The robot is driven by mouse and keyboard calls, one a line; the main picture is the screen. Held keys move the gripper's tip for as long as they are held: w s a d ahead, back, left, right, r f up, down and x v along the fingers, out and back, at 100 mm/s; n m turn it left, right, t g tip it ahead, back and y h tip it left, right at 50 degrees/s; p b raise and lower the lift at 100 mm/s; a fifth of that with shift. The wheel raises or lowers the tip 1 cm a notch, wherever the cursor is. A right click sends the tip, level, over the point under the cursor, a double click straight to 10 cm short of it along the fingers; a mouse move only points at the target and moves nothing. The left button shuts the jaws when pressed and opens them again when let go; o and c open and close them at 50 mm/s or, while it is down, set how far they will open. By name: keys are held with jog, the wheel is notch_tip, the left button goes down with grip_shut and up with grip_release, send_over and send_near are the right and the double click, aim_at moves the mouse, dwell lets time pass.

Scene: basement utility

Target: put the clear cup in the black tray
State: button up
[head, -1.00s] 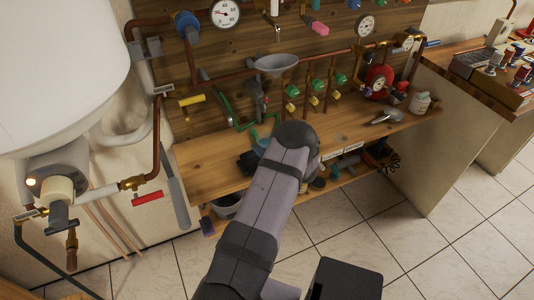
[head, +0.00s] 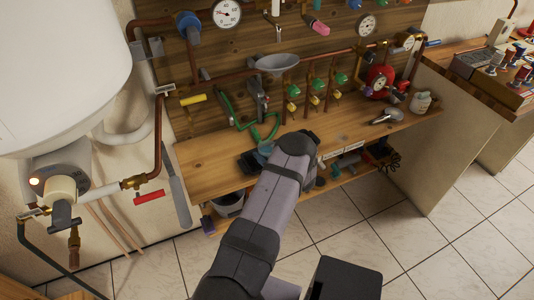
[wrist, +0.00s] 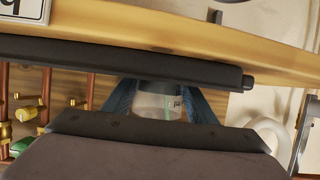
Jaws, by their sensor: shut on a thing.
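The clear cup (wrist: 158,104) shows in the wrist view between the two bluish fingers of my gripper (wrist: 160,98). My gripper is shut on it; only part of the cup's side is visible, with a small dark mark on it. In the head view my own arm hides most of the gripper. A small bluish patch shows just past the arm's end, too small to tell whether it is cup or finger. The black tray (head: 247,162) appears as a small dark shape on the bench left of my arm's end, partly hidden. I cannot tell the gap between cup and tray.
The wooden bench (head: 205,160) has clear room at its left end. A green hose (head: 238,122), a grey funnel (head: 276,63) and copper pipes with green valves stand behind. A bucket (head: 228,205) sits below.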

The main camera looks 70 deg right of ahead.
jog(key=shift+f, duration=0.1)
jog(key=o, duration=1.3)
jog(key=shift+o, duration=0.2)
jog(key=shift+r, duration=0.2)
jog(key=shift+s+a, duration=0.15)
jog(key=shift+s, duration=0.1)
jog(key=b+v, duration=0.1)
jog(key=v, duration=1)
jog(key=shift+a+r+b, duration=0.15)
jog(key=shift+r+b, duration=0.05)
jog(key=shift+b, duration=0.1)
jog(key=shift+s, duration=0.1)
